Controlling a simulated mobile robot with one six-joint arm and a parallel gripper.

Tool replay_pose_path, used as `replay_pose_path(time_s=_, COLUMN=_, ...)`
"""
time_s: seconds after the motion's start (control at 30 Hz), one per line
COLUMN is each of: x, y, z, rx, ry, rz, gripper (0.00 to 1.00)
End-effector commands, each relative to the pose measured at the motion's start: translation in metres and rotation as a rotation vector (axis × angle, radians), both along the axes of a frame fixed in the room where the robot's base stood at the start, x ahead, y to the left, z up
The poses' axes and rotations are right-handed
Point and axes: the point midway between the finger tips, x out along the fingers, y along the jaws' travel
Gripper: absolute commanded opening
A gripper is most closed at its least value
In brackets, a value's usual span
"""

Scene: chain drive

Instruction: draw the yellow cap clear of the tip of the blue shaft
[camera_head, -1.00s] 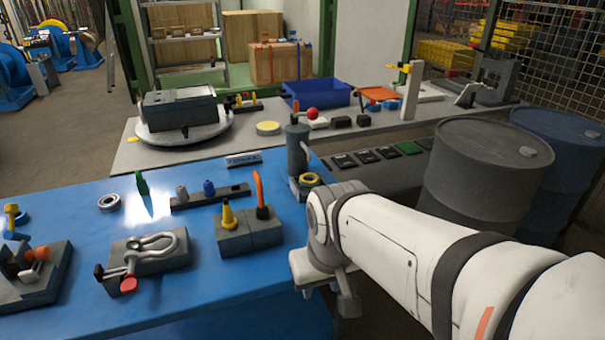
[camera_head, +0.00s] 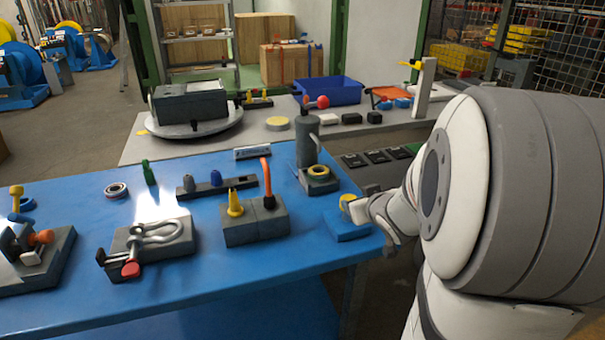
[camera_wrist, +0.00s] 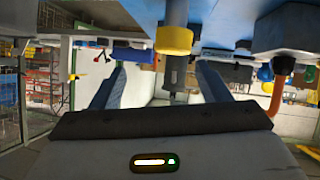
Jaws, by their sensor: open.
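The yellow cap (camera_head: 347,201) stands on a blue block (camera_head: 347,228) near the right front corner of the blue table. In the wrist view, which looks upside down, the cap (camera_wrist: 174,40) hangs on the end of a shaft (camera_wrist: 173,11), whose colour there looks grey-blue. My gripper (camera_wrist: 160,70) is open, its two fingers apart with nothing between them. The cap shows beyond the fingertips, between their lines and slightly right of the middle. In the head view my wrist is just right of the cap and partly covers it and the block.
Behind stands a grey post (camera_head: 307,142) beside a yellow ring (camera_head: 318,171). A grey clamp block with a shackle (camera_head: 150,247) lies farther left. The table front between is clear.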

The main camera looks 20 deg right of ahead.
Motion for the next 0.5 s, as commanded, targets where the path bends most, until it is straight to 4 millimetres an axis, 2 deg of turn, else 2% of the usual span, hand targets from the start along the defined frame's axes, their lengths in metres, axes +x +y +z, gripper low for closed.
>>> replay_pose_path(time_s=0.03, x=0.005, y=-0.008, z=-0.012, rx=0.018, ry=-0.042, rz=0.034, gripper=0.70)
replay_pose_path(time_s=0.2, x=0.010, y=-0.012, z=-0.023, rx=0.097, ry=-0.173, rz=0.168, gripper=0.70)
replay_pose_path(time_s=0.5, x=0.004, y=-0.008, z=-0.031, rx=0.209, ry=-0.281, rz=0.302, gripper=0.70)
